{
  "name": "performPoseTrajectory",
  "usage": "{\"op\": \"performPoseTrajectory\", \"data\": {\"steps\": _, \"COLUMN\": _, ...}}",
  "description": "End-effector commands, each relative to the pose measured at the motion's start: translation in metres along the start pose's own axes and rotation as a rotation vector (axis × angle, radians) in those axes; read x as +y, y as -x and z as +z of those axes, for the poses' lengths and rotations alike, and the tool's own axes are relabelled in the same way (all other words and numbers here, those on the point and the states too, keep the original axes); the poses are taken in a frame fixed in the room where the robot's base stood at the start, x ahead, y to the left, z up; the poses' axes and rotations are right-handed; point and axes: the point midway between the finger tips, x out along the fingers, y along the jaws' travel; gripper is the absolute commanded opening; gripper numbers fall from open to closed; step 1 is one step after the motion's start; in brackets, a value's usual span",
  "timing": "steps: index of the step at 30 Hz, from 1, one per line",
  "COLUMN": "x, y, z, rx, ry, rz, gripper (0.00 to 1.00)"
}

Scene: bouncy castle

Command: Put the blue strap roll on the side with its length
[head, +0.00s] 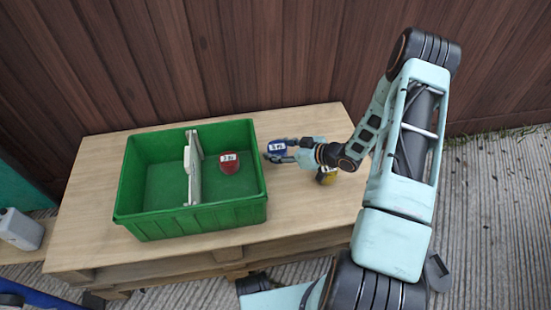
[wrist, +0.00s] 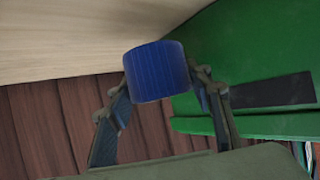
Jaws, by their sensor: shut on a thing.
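The blue strap roll (head: 277,147) with a white label is between the fingers of my gripper (head: 275,152), just right of the green crate (head: 190,220). In the wrist view the roll (wrist: 157,72) shows its plain blue side, and my gripper (wrist: 165,92) is shut on it, one finger on each side. A pale divider (head: 193,165) splits the crate into left and right compartments. A red strap roll (head: 230,163) with a white label lies in the right compartment. The left compartment looks empty. The label writing is too small to read.
The crate stands on a wooden pallet table (head: 310,215). A yellow roll (head: 327,175) sits on the table, partly hidden below my arm. The crate's green wall (wrist: 245,45) is close on the right in the wrist view. A grey jug (head: 20,230) stands at far left.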

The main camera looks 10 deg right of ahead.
Motion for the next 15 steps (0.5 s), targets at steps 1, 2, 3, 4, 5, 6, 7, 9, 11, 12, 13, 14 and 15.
{"op": "performPoseTrajectory", "data": {"steps": 1, "x": 0.002, "y": -0.004, "z": 0.002, "rx": 0.002, "ry": 0.001, "rz": 0.0, "gripper": 0.18}}
{"op": "performPoseTrajectory", "data": {"steps": 2, "x": 0.003, "y": -0.005, "z": 0.003, "rx": 0.002, "ry": 0.001, "rz": 0.0, "gripper": 0.18}}
{"op": "performPoseTrajectory", "data": {"steps": 3, "x": 0.003, "y": -0.007, "z": 0.003, "rx": 0.002, "ry": 0.001, "rz": 0.0, "gripper": 0.18}}
{"op": "performPoseTrajectory", "data": {"steps": 4, "x": 0.004, "y": -0.008, "z": 0.004, "rx": 0.002, "ry": 0.001, "rz": -0.001, "gripper": 0.18}}
{"op": "performPoseTrajectory", "data": {"steps": 5, "x": 0.004, "y": -0.01, "z": 0.005, "rx": 0.002, "ry": 0.001, "rz": -0.001, "gripper": 0.18}}
{"op": "performPoseTrajectory", "data": {"steps": 6, "x": 0.006, "y": -0.013, "z": 0.007, "rx": 0.002, "ry": 0.001, "rz": -0.001, "gripper": 0.18}}
{"op": "performPoseTrajectory", "data": {"steps": 7, "x": 0.007, "y": -0.016, "z": 0.009, "rx": 0.002, "ry": 0.002, "rz": -0.001, "gripper": 0.18}}
{"op": "performPoseTrajectory", "data": {"steps": 9, "x": 0.008, "y": -0.023, "z": 0.02, "rx": 0.001, "ry": 0.0, "rz": -0.002, "gripper": 0.18}}
{"op": "performPoseTrajectory", "data": {"steps": 11, "x": 0.007, "y": -0.028, "z": 0.029, "rx": 0.001, "ry": -0.001, "rz": -0.002, "gripper": 0.18}}
{"op": "performPoseTrajectory", "data": {"steps": 12, "x": 0.008, "y": -0.03, "z": 0.033, "rx": 0.001, "ry": 0.0, "rz": -0.001, "gripper": 0.18}}
{"op": "performPoseTrajectory", "data": {"steps": 13, "x": 0.008, "y": -0.031, "z": 0.035, "rx": 0.002, "ry": 0.001, "rz": -0.001, "gripper": 0.18}}
{"op": "performPoseTrajectory", "data": {"steps": 14, "x": 0.008, "y": -0.031, "z": 0.036, "rx": 0.002, "ry": 0.001, "rz": 0.0, "gripper": 0.18}}
{"op": "performPoseTrajectory", "data": {"steps": 15, "x": 0.008, "y": -0.031, "z": 0.035, "rx": 0.002, "ry": 0.002, "rz": 0.0, "gripper": 0.18}}
